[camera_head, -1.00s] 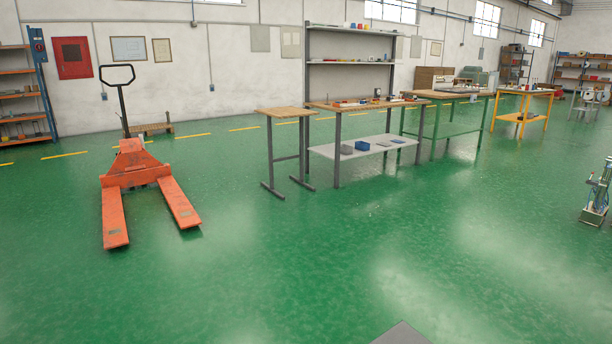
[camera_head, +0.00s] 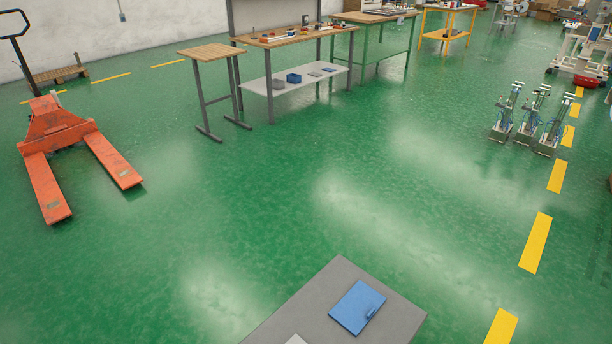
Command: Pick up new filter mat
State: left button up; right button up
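A flat blue square item (camera_head: 357,307), which may be the filter mat, lies on a grey surface (camera_head: 318,298) at the bottom of the head view. A small raised part shows at its right side. Part of a pale flat item (camera_head: 296,340) shows at the bottom edge on the same grey surface. I cannot tell which item is the new filter mat. Neither of my grippers is in view.
An orange pallet truck (camera_head: 68,143) stands at the left. A small wooden table (camera_head: 211,53) and a workbench (camera_head: 292,38) stand at the back. Several small machines (camera_head: 528,120) stand at the right by the yellow dashed line (camera_head: 536,243). The green floor between is clear.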

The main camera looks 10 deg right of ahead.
aim_at(357, 307)
jog(key=k+z, duration=0.1)
jog(key=z, duration=0.75)
